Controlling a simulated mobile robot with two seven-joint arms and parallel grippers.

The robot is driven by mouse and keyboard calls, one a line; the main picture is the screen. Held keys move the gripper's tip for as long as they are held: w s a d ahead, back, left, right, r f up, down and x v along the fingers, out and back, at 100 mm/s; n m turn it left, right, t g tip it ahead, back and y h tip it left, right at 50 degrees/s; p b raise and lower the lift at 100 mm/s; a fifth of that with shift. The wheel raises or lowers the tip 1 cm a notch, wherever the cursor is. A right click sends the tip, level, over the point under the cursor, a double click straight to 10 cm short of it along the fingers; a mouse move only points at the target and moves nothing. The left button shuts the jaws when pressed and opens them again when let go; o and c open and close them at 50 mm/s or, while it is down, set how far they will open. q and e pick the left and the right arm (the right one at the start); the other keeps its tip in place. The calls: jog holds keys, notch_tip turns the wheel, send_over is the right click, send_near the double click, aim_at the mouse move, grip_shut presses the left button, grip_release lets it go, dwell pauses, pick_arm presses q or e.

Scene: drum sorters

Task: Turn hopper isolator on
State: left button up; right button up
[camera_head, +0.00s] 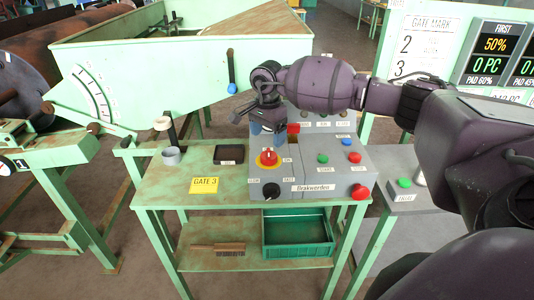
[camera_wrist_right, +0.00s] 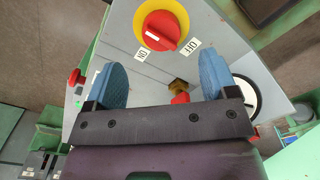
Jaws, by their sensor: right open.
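A red rotary switch on a yellow round plate (camera_head: 268,157) sits on the grey control box (camera_head: 318,178). In the right wrist view the red and yellow switch (camera_wrist_right: 162,28) is at the top, with an ON label at its lower left and an OFF label at its lower right. A white mark shows on the knob; its exact setting is hard to tell. My right gripper (camera_head: 267,128) is above the box, just behind the switch. Its blue fingers are apart in the right wrist view (camera_wrist_right: 162,65), with nothing held. My left gripper is not in view.
The box also carries a black dial (camera_head: 271,190), a red mushroom button (camera_head: 361,192) and small push buttons. A grey cup (camera_head: 172,155), a dark tray (camera_head: 229,154) and a yellow GATE 3 sign (camera_head: 204,185) are on the green table, left of the box.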

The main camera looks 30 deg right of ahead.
aim_at(267, 155)
notch_tip(267, 155, down, 6)
jog(key=shift+r+p, duration=0.2)
jog(key=shift+p, duration=0.2)
jog(key=shift+f, duration=0.95)
jog(key=shift+c, duration=0.4)
jog(key=c, duration=0.8)
jog(key=shift+c, duration=0.2)
